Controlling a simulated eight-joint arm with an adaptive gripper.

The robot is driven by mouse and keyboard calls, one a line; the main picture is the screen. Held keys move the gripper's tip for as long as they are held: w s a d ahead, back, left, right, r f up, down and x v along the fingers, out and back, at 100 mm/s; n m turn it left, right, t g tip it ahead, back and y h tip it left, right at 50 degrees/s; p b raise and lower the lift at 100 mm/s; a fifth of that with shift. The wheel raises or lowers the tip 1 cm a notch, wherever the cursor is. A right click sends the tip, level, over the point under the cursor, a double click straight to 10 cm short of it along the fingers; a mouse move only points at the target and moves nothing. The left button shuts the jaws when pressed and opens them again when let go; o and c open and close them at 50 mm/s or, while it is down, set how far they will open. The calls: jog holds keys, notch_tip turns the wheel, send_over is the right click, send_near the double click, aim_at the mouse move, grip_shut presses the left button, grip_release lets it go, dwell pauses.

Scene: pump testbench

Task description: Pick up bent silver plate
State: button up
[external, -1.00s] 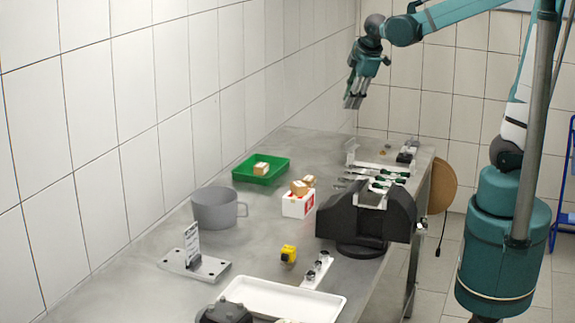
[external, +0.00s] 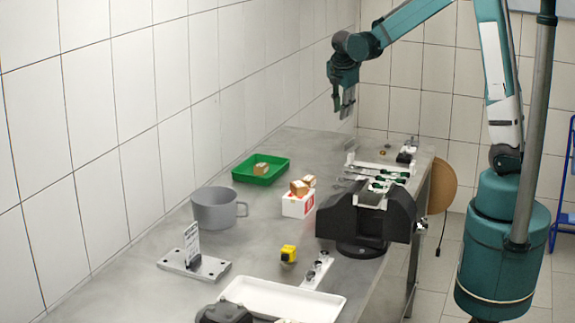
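A silver metal plate with an upright, hole-marked part (external: 192,245) stands at the left front of the bench. Its flat base (external: 208,267) lies on the bench top, and the two parts together look like a bent shape. A smaller pale angled piece (external: 350,158) sits at the far end of the bench; I cannot tell whether it is metal. My gripper (external: 343,112) hangs high above the far end of the bench, fingers pointing down. Its fingers look apart, with nothing between them. It is far from the silver plate and touches nothing.
A white tray (external: 250,283) lies in front. Bare bench (external: 150,235) shows along the wall.

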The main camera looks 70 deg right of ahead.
aim_at(350, 141)
jog(key=d+f+n, duration=0.1)
jog(key=d+f, duration=0.2)
jog(key=d, duration=0.1)
jog(key=w+d+f+n+g, duration=0.1)
jog(key=d+f, duration=0.2)
jog(key=d, duration=0.1)
jog(key=d+f+n, duration=0.1)
jog(key=d+f, duration=0.2)
jog(key=d, duration=0.1)
jog(key=shift+w+f+g+b, duration=0.3)
jog(key=shift+w+f+g, duration=0.05)
jog(key=shift+g, duration=0.05)
jog(key=shift+d+f+h, duration=0.3)
jog(key=shift+d+f, duration=0.1)
jog(key=shift+x, duration=1.25)
jog(key=shift+s+f, duration=0.1)
jog(key=shift+x, duration=2.55)
jog(key=shift+b, duration=0.4)
grip_shut()
